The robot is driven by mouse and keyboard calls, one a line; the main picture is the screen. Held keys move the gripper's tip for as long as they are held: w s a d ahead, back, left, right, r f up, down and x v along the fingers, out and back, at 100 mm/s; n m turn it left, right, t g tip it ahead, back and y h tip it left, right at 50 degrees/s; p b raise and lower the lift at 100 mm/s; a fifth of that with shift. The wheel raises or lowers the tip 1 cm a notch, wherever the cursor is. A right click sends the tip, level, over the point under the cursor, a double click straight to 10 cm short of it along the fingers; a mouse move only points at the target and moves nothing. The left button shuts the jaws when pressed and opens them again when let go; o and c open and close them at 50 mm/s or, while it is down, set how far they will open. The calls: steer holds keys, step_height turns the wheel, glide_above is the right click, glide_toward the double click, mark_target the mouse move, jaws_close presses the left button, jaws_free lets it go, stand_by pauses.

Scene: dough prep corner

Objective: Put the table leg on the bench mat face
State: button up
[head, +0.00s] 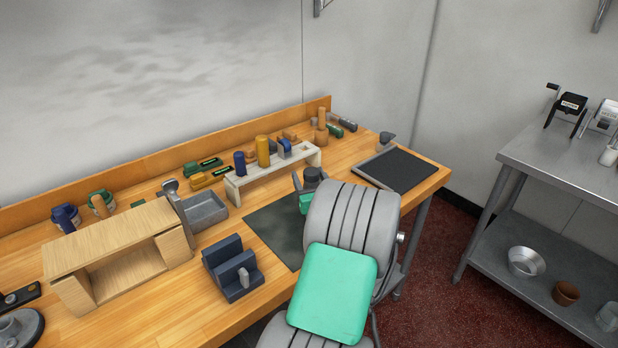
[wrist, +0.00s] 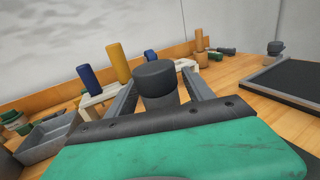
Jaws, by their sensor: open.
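The bench mat (head: 262,226) is a flat dark green sheet on the wooden bench, partly hidden by my arm. A short cylinder with a black top (head: 313,173), likely the table leg, stands upright at or near the mat's far right part. In the wrist view the dark cylinder (wrist: 155,76) stands between the two fingers of my gripper (wrist: 159,86). The fingers are open, with a gap visible on each side of it. Its lower end is hidden behind my green-and-black gripper body, so its contact with the mat is not clear.
A white rack (head: 240,187) with blue and yellow cylinders stands behind the mat. A dark blue slotted block (head: 228,268), a grey tray (head: 204,212) and a wooden shelf box (head: 110,240) are to the left. A black framed board (head: 399,168) lies to the right.

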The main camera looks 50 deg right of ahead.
steer(key=b+v, duration=0.1)
steer(key=v, duration=1)
steer(key=shift+s+a+b, duration=0.25)
steer(key=shift+s+b, duration=0.05)
steer(key=shift+b, duration=0.05)
steer(key=shift+f, duration=0.15)
